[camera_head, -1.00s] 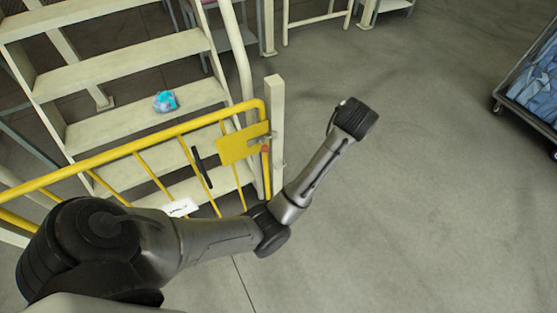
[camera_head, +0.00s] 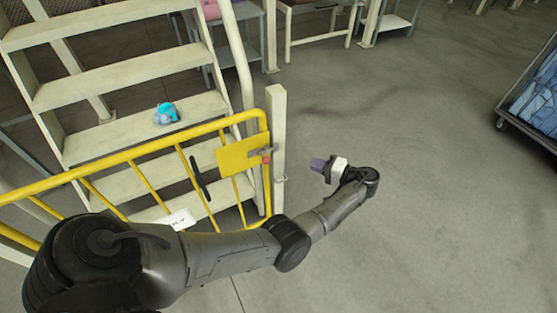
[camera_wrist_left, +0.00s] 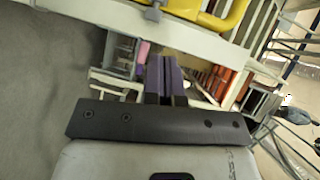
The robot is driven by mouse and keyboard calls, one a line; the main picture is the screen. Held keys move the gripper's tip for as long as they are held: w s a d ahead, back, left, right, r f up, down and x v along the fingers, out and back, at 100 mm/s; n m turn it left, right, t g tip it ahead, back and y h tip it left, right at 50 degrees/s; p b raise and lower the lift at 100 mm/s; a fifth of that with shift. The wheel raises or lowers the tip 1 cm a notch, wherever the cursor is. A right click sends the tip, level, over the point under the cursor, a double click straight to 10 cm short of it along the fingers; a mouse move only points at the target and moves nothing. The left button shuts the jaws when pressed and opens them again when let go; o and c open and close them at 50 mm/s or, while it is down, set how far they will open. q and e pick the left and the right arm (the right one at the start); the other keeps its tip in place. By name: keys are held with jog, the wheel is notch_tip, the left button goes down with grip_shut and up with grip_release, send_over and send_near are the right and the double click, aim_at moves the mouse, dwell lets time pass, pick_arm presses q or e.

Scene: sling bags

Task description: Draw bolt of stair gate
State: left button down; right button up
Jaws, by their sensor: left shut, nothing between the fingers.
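The yellow stair gate (camera_head: 130,154) stands across the foot of the cream stairs. Its yellow plate (camera_head: 243,154) carries a small grey bolt (camera_head: 262,152) with a red-orange part (camera_head: 266,160), beside the cream post (camera_head: 277,140). My left gripper (camera_head: 317,164) is to the right of the post, apart from it, with its purple fingers pointing left towards it. In the left wrist view the fingers (camera_wrist_left: 163,72) are together and empty. The post (camera_wrist_left: 200,38) crosses the top of that view, with a grey metal piece (camera_wrist_left: 154,12) and a yellow rail (camera_wrist_left: 224,18) at its edge. My right gripper is out of view.
A blue crumpled item (camera_head: 166,113) lies on a stair tread. A cart with blue cloth (camera_head: 540,105) stands at the right edge. Benches and tables stand behind. The grey floor (camera_head: 430,130) right of the post is clear.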

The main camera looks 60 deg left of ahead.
pick_arm(q)
jog(key=shift+s+n, duration=0.15)
jog(key=shift+n, duration=0.15)
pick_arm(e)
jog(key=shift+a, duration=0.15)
pick_arm(q)
jog(key=s+d+p+x, duration=0.1)
jog(key=s+x, duration=0.1)
jog(key=x, duration=1)
jog(key=shift+s+f, duration=0.25)
jog(key=shift+s, duration=0.2)
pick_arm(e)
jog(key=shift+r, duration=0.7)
pick_arm(q)
jog(key=shift+a, duration=0.1)
jog(key=shift+p, duration=0.35)
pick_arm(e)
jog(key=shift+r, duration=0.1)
